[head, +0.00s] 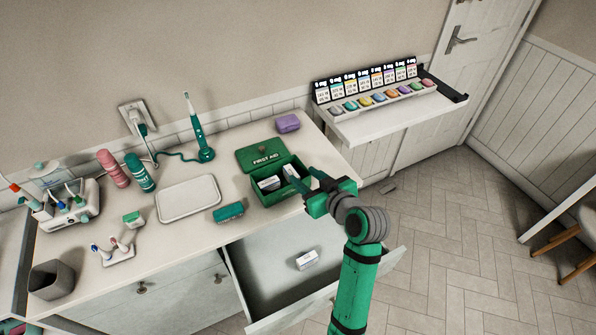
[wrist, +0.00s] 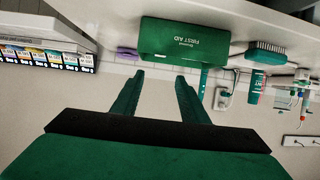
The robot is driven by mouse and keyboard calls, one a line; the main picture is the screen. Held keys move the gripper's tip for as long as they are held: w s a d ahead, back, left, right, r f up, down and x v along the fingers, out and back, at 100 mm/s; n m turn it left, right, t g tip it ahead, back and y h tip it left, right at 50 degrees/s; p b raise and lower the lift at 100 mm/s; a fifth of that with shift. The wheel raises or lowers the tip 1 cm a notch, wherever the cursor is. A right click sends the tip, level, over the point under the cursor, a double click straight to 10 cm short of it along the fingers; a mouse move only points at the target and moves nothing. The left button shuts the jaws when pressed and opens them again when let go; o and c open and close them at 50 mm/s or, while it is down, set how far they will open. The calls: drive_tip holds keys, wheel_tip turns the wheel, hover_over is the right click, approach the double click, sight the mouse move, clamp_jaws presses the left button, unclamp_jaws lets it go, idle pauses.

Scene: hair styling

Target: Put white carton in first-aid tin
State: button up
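The green first-aid tin (head: 283,190) stands on the counter with its lid (head: 262,153) open, and white boxes (head: 268,183) show inside it. A small white carton (head: 306,260) lies in the open drawer below the counter. My gripper (head: 302,177) is beside the tin's right end in the head view; whether it touches the tin I cannot tell. In the wrist view my gripper (wrist: 160,76) has its fingers apart with nothing between them. The tin (wrist: 185,42) shows beyond the fingertips there, upside down. The carton is not seen in the wrist view.
The open drawer (head: 270,287) juts out below the counter, under my arm. A white tray (head: 188,198), a teal brush (head: 229,212) and a purple soap-like block (head: 288,123) are on the counter near the tin. A pill shelf (head: 390,115) is at the right.

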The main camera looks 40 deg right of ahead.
drive_tip(key=shift+v, duration=1.15)
